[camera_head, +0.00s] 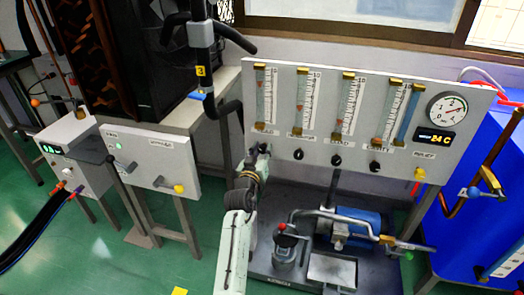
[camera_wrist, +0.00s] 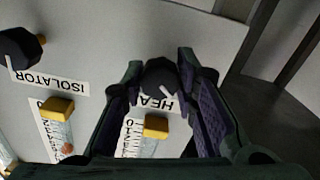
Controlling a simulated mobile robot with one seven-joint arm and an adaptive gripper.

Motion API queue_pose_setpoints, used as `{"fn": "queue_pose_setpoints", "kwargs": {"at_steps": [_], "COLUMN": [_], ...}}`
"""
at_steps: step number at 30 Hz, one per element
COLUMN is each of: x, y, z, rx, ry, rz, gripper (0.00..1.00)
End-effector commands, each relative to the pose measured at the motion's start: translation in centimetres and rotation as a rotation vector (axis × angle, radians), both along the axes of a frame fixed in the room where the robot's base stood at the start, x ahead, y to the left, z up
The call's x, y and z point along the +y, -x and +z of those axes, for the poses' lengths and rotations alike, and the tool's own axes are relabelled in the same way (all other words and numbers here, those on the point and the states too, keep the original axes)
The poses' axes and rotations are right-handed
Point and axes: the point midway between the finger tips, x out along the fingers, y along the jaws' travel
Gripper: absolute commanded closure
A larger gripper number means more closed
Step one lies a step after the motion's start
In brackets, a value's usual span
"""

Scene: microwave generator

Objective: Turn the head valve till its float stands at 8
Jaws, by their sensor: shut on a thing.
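The head valve is a black knob with a white pointer line. In the wrist view the head valve (camera_wrist: 160,80) sits beside a partly covered label starting "HEA". My gripper (camera_wrist: 160,72) has a finger on each side of this knob and is shut on it. The head flow tube (camera_head: 261,95) is the leftmost one on the grey panel, above my gripper. Its float is too small to read against the scale.
Other black knobs (camera_head: 298,154) stand right of my gripper below their tubes. The isolator knob (camera_wrist: 20,47) is nearest in the wrist view. A round gauge (camera_head: 447,109) and a 24 C display (camera_head: 437,138) are at the panel's right. Pipework and a blue cylinder (camera_head: 358,228) stand below.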

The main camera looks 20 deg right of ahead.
Motion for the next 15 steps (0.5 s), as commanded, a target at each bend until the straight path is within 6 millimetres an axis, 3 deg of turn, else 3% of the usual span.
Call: {"fn": "queue_pose_setpoints", "kwargs": {"at_steps": [2,3,11,15], "x": [0.01,0.01,0.01,0.01], "y": [-0.04,-0.04,-0.03,-0.02], "z": [0.13,0.13,0.09,0.07], "rx": [-0.003,-0.003,-0.002,-0.002], "ry": [-0.001,-0.001,-0.001,-0.001], "rz": [0.000,0.000,0.000,0.000], "gripper": [1.00,0.70,0.53,0.53]}}
